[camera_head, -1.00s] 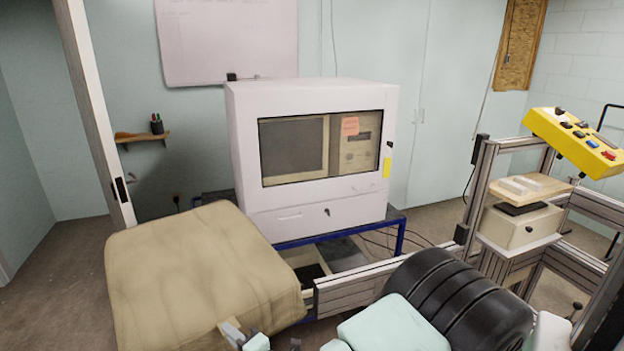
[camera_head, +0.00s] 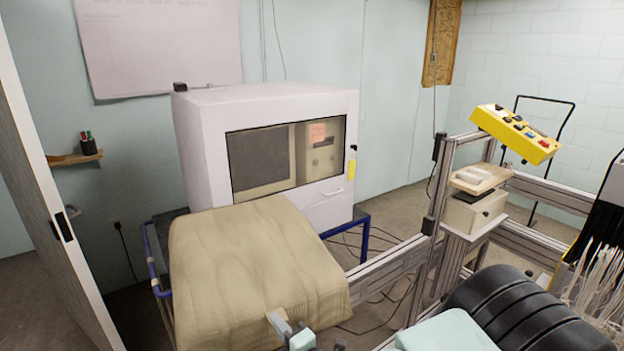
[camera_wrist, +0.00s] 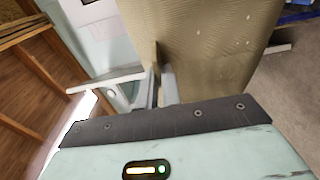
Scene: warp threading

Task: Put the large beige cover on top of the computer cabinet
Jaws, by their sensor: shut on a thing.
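The large beige cover (camera_head: 250,260) is a boxy, quilted-looking shell held in front of the computer cabinet in the head view. It hides the cabinet's lower front. The white computer cabinet (camera_head: 195,150) stands on a blue-framed stand, with a window showing a monitor and a computer. Its top (camera_head: 250,93) is bare except for a small dark item at the back left corner. My gripper (camera_head: 290,330) is shut on the cover's near lower edge. In the wrist view the fingers (camera_wrist: 161,88) pinch the edge of the cover (camera_wrist: 205,45), which fills the upper middle.
A metal-profile frame (camera_head: 400,262) with a yellow control box (camera_head: 515,133) stands at the right. A black roller (camera_head: 510,305) is at the lower right. A door edge (camera_head: 50,215) is at the left. A whiteboard (camera_head: 160,40) hangs behind, above the cabinet.

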